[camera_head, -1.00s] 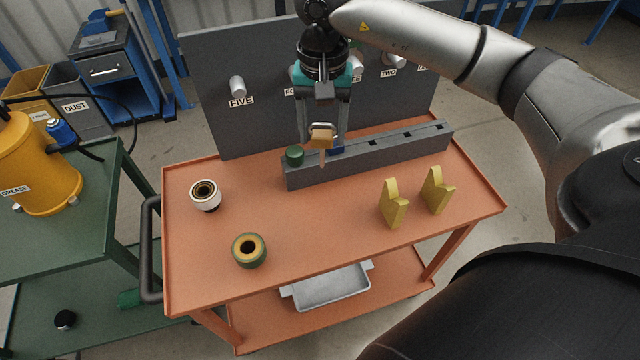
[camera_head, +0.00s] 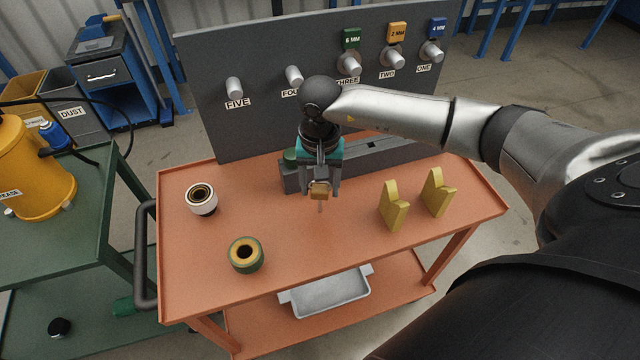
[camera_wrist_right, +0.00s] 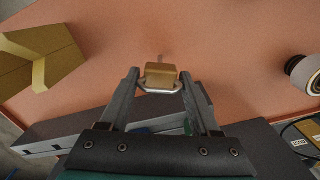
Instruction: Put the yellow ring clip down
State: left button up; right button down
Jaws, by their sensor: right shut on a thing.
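My right gripper (camera_head: 320,190) is shut on the yellow ring clip (camera_head: 319,187), an orange-yellow block with a metal loop and a thin pin pointing down. It holds the clip over the middle of the orange cart top, in front of the grey slotted rail. In the right wrist view the clip (camera_wrist_right: 161,76) sits between the fingertips (camera_wrist_right: 160,88), above the orange surface. I cannot tell how far the pin is from the surface. My left gripper is not in view.
A white-ringed coupler (camera_head: 201,199) and a green-and-yellow coupler (camera_head: 246,255) stand at left on the cart top (camera_head: 300,240). Two yellow angled blocks (camera_head: 392,206) (camera_head: 437,192) stand at right. The grey rail (camera_head: 290,178) and upright panel (camera_head: 260,130) stand behind. The front middle is clear.

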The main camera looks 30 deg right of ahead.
jog(key=shift+f, duration=0.2)
jog(key=shift+c, duration=0.6)
grip_release()
jog(key=shift+r, duration=0.1)
jog(key=shift+r, duration=0.1)
jog(key=shift+r, duration=0.3)
notch_tip(320, 180, up, 12)
jog(key=p, duration=0.1)
jog(key=shift+f, duration=0.2)
